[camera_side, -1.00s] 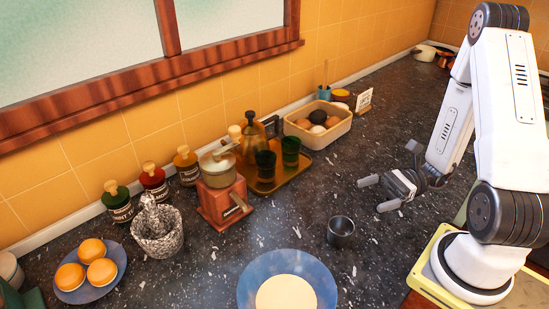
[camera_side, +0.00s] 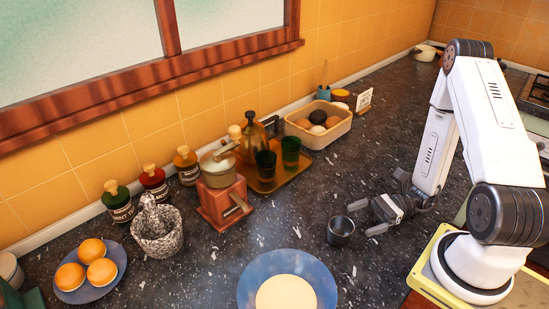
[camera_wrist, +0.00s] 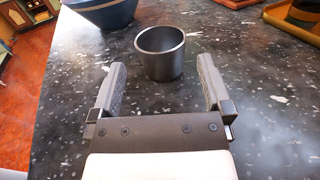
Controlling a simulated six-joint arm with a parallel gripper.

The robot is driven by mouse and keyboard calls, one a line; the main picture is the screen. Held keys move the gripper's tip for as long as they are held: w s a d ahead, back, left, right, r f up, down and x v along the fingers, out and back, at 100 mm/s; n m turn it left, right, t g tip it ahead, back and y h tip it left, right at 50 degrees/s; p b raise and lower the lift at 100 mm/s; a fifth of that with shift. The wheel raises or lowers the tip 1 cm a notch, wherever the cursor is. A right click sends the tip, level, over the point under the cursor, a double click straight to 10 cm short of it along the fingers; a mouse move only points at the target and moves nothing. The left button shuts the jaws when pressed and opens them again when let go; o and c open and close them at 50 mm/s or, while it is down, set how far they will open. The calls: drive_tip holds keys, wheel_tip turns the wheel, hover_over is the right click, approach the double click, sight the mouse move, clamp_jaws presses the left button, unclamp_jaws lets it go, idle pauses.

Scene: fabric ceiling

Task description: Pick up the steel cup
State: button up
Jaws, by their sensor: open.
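The steel cup (camera_side: 340,232) stands upright on the dark speckled counter, left of my gripper in the side view. In the wrist view the cup (camera_wrist: 160,56) is centred just beyond the fingertips, with its open top visible. My gripper (camera_side: 361,218) is low over the counter and points left toward the cup. In the wrist view my gripper (camera_wrist: 160,68) has its two fingers spread wide, with nothing between them. The cup looks narrower than the gap between the fingers.
A blue bowl (camera_side: 256,275) with pale contents stands in front left of the cup. A wooden grinder (camera_side: 222,204) and an amber tray (camera_side: 293,172) with dark green glasses stand behind left. A crate (camera_side: 336,134) of eggs is farther back. Counter around the cup is clear.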

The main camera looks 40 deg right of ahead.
sight(342, 225)
drive_tip(key=shift+w+a, duration=0.1)
drive_tip(key=shift+a, duration=0.2)
drive_tip(key=shift+x, duration=2.9)
drive_tip(key=c, duration=1.1)
drive_tip(key=shift+o, duration=0.2)
drive_tip(key=shift+r, duration=0.1)
wheel_tip(342, 225, up, 10)
